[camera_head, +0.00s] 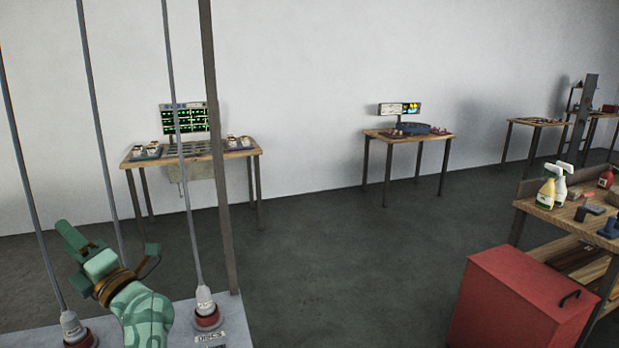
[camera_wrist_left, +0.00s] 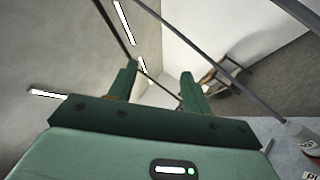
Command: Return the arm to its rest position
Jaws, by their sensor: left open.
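My left gripper (camera_head: 108,242) is at the lower left of the head view, green with a brown band at its wrist. Its fingers point up and away, wide apart, with nothing between them. It is raised in front of thin upright rods and seems clear of them, though the depth is hard to tell. In the left wrist view the two green fingers (camera_wrist_left: 158,76) stand apart and empty. My right gripper is in neither view.
A pale platform (camera_head: 233,318) with red-based rod fittings (camera_head: 207,316) lies below the gripper. A post (camera_head: 214,150) rises beside it. A red cabinet (camera_head: 515,300) and a bench with spray bottles (camera_head: 546,193) stand at right. Open floor (camera_head: 340,250) lies between.

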